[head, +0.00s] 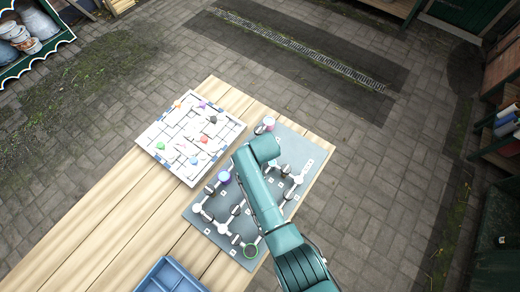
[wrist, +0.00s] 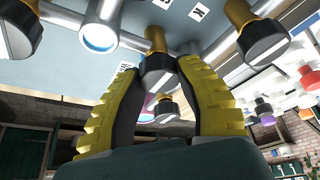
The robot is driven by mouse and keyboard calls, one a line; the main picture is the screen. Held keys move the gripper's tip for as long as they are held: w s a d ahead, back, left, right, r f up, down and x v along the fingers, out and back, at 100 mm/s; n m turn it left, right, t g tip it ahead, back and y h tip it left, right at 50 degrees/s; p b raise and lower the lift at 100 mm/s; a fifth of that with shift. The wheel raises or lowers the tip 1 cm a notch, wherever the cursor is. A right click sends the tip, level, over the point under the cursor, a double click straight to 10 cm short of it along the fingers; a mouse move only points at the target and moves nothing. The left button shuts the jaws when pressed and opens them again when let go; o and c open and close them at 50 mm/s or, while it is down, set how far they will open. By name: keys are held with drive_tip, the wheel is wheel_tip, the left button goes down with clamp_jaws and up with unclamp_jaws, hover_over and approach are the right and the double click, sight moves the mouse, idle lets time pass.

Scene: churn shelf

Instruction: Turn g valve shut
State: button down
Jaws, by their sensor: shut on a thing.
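In the wrist view my gripper (wrist: 157,70) has its two yellow-ribbed fingers closed about a dark valve handle (wrist: 158,72) with a pale lower band, on a short stem from a grey pipe. The fingertips sit at its two sides. The letter of this valve cannot be read, so I cannot tell if it is g. In the head view the grey valve panel (head: 299,133) lies on the wooden table, with white pipes and several dark handles. My teal arm hangs over the panel and hides my gripper there.
In the wrist view another dark-handled valve (wrist: 262,40) stands close on the right, and a further handle (wrist: 168,111) shows between the fingers. A blue-rimmed round glass (wrist: 98,36) is at left. In the head view a white maze board (head: 152,137) and a blue tray (head: 150,279) share the table.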

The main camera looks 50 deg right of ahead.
drive_tip(key=shift+s+f, duration=0.15)
drive_tip(key=shift+f, duration=0.1)
drive_tip(key=c, duration=0.6)
unclamp_jaws()
drive_tip(key=shift+r, duration=0.2)
drive_tip(key=shift+r, duration=0.3)
drive_tip(key=v, duration=1.1)
drive_tip(key=shift+a+r, duration=0.1)
drive_tip(key=shift+r, duration=0.05)
